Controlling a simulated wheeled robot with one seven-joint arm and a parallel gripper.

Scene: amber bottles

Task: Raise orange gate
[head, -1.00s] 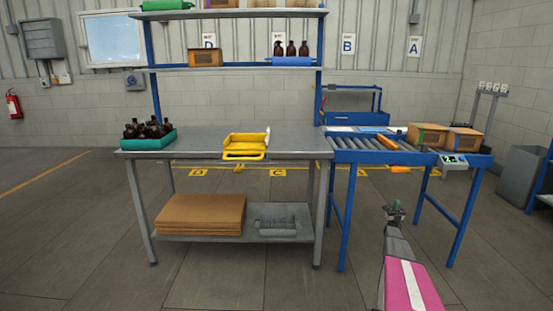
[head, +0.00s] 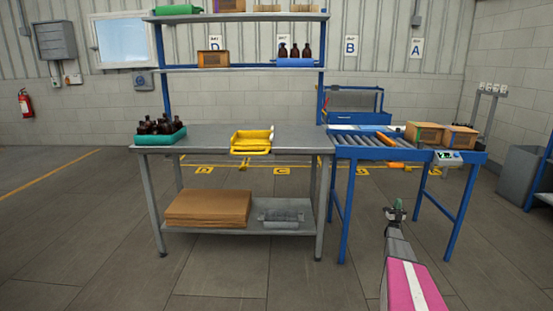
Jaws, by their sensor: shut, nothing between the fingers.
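The orange gate shows on the blue roller conveyor (head: 362,152) at the right as a low orange bar (head: 386,138) lying across the rollers, with an orange end (head: 396,164) at the front rail. It looks lowered, though it is small in view. My gripper (head: 397,207) is shut and empty. In the picture it is below the conveyor's front rail, in front of it and apart from the gate.
Cardboard boxes (head: 424,134) stand on the conveyor right of the gate, and a small control box (head: 447,158) hangs at its front. A steel workbench (head: 210,139) with a yellow tray (head: 250,143) and a teal crate of bottles (head: 160,139) adjoins it. The floor in front is clear.

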